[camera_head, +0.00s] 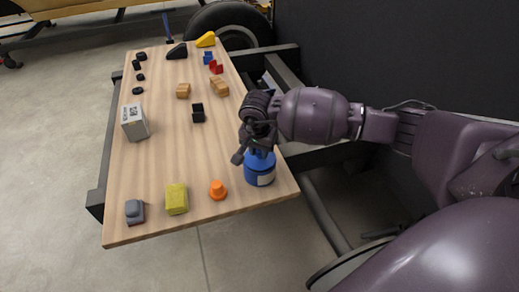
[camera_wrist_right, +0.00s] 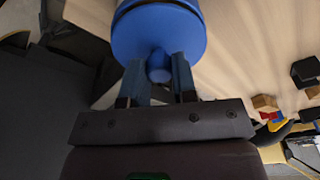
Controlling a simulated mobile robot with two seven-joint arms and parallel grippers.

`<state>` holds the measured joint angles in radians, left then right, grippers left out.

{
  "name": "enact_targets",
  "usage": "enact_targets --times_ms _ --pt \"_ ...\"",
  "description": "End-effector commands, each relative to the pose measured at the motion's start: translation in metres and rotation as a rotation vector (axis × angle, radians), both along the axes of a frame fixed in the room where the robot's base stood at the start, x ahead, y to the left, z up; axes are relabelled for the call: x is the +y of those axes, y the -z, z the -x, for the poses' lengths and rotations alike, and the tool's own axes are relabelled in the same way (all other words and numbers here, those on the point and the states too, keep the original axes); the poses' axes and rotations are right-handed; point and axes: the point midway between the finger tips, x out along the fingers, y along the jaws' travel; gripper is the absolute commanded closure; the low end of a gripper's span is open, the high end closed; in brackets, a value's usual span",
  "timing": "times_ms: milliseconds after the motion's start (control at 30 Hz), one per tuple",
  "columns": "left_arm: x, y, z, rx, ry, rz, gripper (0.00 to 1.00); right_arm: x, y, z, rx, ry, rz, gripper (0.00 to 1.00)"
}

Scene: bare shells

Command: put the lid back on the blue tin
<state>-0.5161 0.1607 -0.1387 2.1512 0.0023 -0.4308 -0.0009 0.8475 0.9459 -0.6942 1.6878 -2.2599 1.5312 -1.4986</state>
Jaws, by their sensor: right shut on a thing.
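The blue tin (camera_head: 260,177), with a pale label, stands upright near the table's front right corner. My right gripper (camera_head: 256,147) points down from above it. In the right wrist view, my right gripper (camera_wrist_right: 158,76) is shut on the knob of the round blue lid (camera_wrist_right: 138,38), and a dark band shows past the lid's far edge. The lid is at the tin's top, roughly over it; I cannot tell whether it is seated or slightly above. The gripper partly hides the tin's top in the head view. My left gripper is not in view.
On the wooden table (camera_head: 160,170), an orange cone-like piece (camera_head: 217,190), a yellow block (camera_head: 177,198) and a grey-red piece (camera_head: 135,211) stand left of the tin. A grey box (camera_head: 134,122) and a black piece (camera_head: 198,113) are farther back.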

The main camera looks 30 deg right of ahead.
Motion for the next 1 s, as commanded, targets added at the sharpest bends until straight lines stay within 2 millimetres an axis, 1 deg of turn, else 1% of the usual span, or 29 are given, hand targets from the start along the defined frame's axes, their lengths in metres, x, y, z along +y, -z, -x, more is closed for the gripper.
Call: enact_targets --times_ms 300,600,1000 --pt "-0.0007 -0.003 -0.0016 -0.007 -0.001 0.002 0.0 0.0005 0.0004 0.0004 0.001 -0.001 -0.001 0.96" --pt "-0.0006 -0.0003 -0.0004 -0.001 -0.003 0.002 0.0 0.0008 0.0038 0.0009 0.003 -0.002 0.0 0.96" --pt "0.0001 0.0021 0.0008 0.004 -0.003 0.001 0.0 0.0008 0.0035 0.0007 0.001 -0.001 -0.001 0.96"
